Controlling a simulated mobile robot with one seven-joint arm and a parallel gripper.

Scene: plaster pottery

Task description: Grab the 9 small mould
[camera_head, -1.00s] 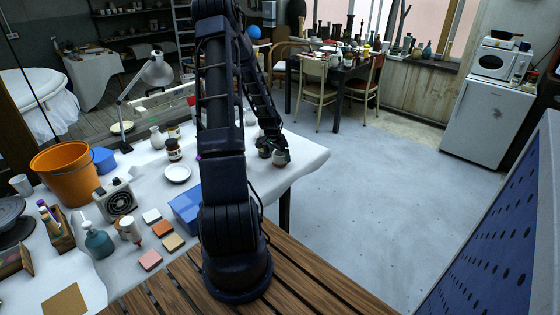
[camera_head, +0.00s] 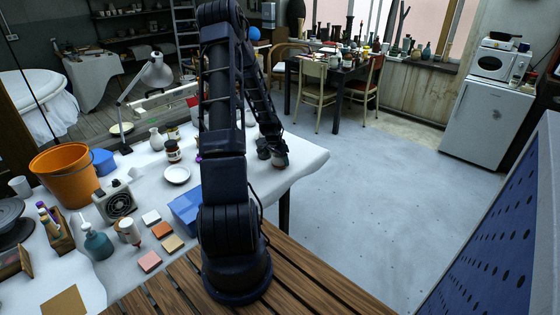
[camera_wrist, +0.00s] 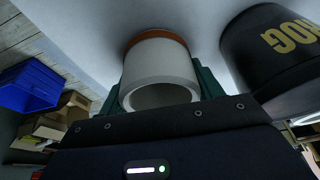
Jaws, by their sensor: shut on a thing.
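A small white hollow cylinder with an orange-brown band at its far end (camera_wrist: 160,72) sits between the green finger pads of my gripper (camera_wrist: 160,95) in the wrist view. Its open end faces the camera. I take it for the small mould; no number on it is readable. In the head view my gripper (camera_head: 272,146) is at the right end of the white-covered table (camera_head: 305,158). The held piece (camera_head: 281,161) shows small and partly hidden below the fingers. I cannot tell whether it touches the table.
A dark container with yellow lettering (camera_wrist: 280,48) stands close beside the held piece. My arm hides part of the table. A blue box (camera_head: 186,212), a white dish (camera_head: 176,175) and jars (camera_head: 173,151) stand left of the arm. Open floor (camera_head: 400,200) lies right of the table.

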